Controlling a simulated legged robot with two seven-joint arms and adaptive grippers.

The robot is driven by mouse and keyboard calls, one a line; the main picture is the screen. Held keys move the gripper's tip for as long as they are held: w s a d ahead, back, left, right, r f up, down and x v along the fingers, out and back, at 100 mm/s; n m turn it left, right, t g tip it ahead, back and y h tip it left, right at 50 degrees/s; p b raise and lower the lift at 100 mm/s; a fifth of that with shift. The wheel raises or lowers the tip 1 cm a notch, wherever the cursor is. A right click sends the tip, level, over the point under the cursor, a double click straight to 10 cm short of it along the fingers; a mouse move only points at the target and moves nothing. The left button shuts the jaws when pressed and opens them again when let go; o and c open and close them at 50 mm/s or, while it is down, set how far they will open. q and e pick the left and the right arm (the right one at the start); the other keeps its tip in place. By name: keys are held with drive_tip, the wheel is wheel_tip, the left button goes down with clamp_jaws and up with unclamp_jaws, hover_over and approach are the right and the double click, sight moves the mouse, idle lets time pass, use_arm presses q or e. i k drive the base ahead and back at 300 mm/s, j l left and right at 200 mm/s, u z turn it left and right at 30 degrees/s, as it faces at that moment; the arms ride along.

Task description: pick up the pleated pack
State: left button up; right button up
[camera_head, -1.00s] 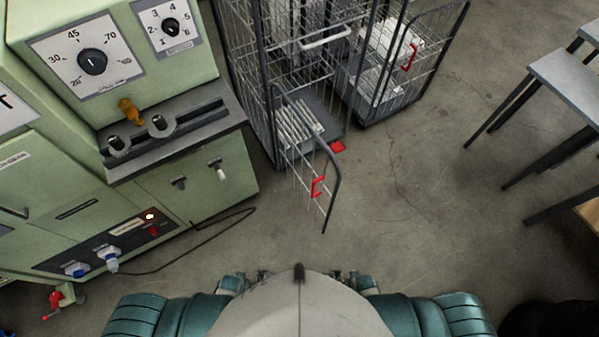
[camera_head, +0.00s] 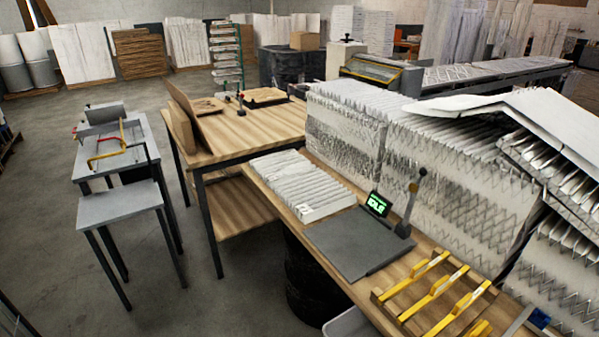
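A white pleated pack (camera_head: 301,186) lies flat on the wooden bench, just behind a dark grey flat plate. Larger white pleated stacks (camera_head: 455,170) stand along the back and right of the same bench. I cannot tell from the picture which of these the task names. Neither of my grippers is in view, and nothing of my arms shows.
The grey plate (camera_head: 358,243) has a green-lit display (camera_head: 377,204) and an upright lever (camera_head: 412,200). A yellow-barred wooden rack (camera_head: 435,298) sits at the front right. A wooden table (camera_head: 240,128) and grey small tables (camera_head: 120,204) stand left. Floor (camera_head: 50,230) is open at far left.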

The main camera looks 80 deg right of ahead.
sight(283, 166)
drive_tip(key=z, duration=2.65)
drive_tip(key=i+j+z, duration=0.1)
drive_tip(key=z, duration=0.3)
drive_tip(key=i+j+z, duration=0.2)
drive_tip(key=z, duration=0.25)
drive_tip(key=i+j+z, duration=0.1)
drive_tip(key=j, duration=0.25)
drive_tip(key=i+j+z, duration=0.1)
drive_tip(key=i+j, duration=0.15)
drive_tip(key=i+j+z, duration=0.1)
drive_tip(key=j, duration=0.35)
drive_tip(key=i+j+z, duration=0.1)
drive_tip(key=j, duration=0.25)
drive_tip(key=i+j+z, duration=0.1)
drive_tip(key=j, duration=0.3)
drive_tip(key=i+j+z, duration=0.1)
drive_tip(key=i+j, duration=0.15)
drive_tip(key=j, duration=0.1)
